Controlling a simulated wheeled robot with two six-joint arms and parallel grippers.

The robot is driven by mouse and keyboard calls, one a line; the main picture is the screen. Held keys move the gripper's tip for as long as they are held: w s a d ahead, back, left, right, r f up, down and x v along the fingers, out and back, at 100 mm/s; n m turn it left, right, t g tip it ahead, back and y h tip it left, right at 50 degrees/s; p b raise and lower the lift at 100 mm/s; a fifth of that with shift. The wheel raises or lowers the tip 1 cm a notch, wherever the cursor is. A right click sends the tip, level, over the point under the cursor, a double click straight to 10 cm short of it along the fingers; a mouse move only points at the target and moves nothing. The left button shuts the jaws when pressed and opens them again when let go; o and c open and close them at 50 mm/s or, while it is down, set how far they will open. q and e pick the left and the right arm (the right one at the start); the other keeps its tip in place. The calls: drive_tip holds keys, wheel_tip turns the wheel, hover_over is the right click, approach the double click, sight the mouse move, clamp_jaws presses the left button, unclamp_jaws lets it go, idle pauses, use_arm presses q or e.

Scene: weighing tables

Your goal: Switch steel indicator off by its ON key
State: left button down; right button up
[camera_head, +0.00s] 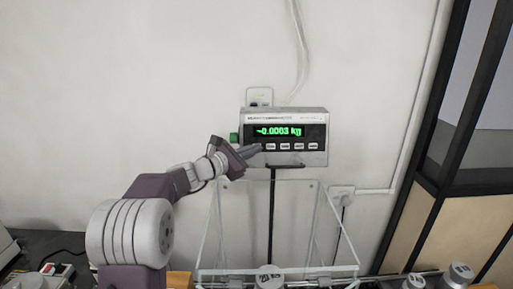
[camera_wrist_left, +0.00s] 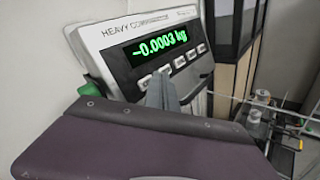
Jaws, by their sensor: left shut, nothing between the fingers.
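The steel indicator (camera_head: 316,128) stands on a dark post against the wall, its green display lit and reading about -0.0003 kg. A row of several light keys (camera_head: 285,146) runs below the display. My left gripper (camera_head: 258,148) is shut and empty, its tips at the left end of the key row. The left wrist view shows the indicator (camera_wrist_left: 112,60) close up, with the shut fingers (camera_wrist_left: 160,82) in front of the leftmost keys. They cover part of the row, and I cannot tell whether they touch a key. My right gripper is not in view.
A clear draft shield (camera_head: 300,215) stands below the indicator around the post. Metal weights (camera_head: 459,273) stand at the lower right. A green part (camera_head: 233,138) sticks out at the indicator's left side.

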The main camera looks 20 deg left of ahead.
use_arm(q)
drive_tip(key=shift+w, duration=0.1)
idle(0.3)
drive_tip(key=shift+w+a+f, duration=0.1)
drive_tip(key=shift+w+f, duration=0.05)
drive_tip(key=shift+w, duration=0.15)
drive_tip(key=shift+w+a+f, duration=0.1)
drive_tip(key=shift+w+a, duration=0.05)
drive_tip(key=shift+w, duration=0.2)
idle(0.9)
drive_tip(key=shift+s, duration=0.1)
drive_tip(key=shift+s+d+r+b, duration=0.2)
drive_tip(key=shift+s+d+b, duration=0.05)
drive_tip(key=shift+s+b, duration=0.4)
